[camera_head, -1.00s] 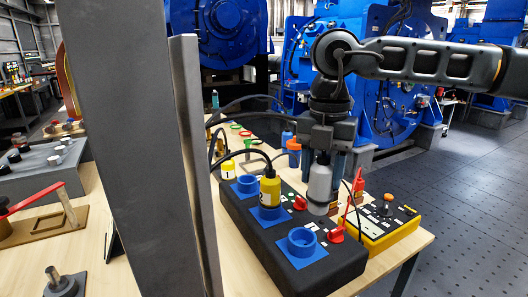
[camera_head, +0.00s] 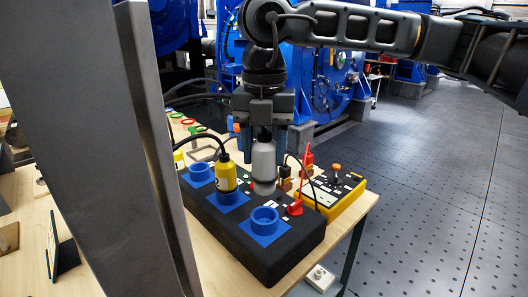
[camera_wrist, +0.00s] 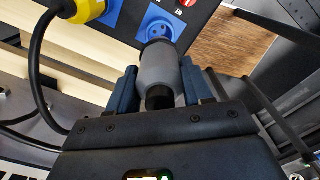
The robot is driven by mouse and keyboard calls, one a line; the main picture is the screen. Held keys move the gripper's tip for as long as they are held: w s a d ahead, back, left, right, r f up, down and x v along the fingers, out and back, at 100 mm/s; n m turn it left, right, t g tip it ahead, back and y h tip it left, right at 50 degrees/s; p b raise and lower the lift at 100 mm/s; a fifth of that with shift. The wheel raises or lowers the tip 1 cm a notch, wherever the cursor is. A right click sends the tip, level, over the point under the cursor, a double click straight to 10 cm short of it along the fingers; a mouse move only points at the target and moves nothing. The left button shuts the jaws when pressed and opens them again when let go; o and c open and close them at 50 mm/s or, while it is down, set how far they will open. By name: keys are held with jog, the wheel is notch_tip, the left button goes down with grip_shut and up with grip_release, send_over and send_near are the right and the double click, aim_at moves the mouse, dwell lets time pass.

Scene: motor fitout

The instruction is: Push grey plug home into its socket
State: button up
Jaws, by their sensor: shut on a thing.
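The grey plug (camera_head: 263,165) hangs upright in my gripper (camera_head: 264,135), above the black socket box (camera_head: 280,262). My gripper is shut on the plug's upper part. The plug also shows between the fingers in the wrist view (camera_wrist: 160,72). An empty blue socket (camera_head: 264,222) is at the near end of the box, below the plug in the picture and apart from it. It appears in the wrist view (camera_wrist: 160,28), just beyond the plug's tip. A yellow plug (camera_head: 226,177) stands in the middle blue socket (camera_head: 228,199). Another blue socket (camera_head: 200,174) at the far end looks empty.
A second yellow plug (camera_head: 180,160) stands behind the box on the wooden table. A dark upright panel (camera_head: 80,60) stands at the left.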

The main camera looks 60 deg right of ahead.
aim_at(265, 192)
jog(key=shift+f+b, duration=2.55)
jog(key=shift+f, duration=0.05)
jog(key=shift+b, duration=1.4)
jog(key=shift+f+b, duration=2.05)
jog(key=shift+b, duration=0.35)
jog(key=o, duration=1.2)
jog(key=shift+r+p, duration=0.3)
jog(key=shift+r, duration=3.65)
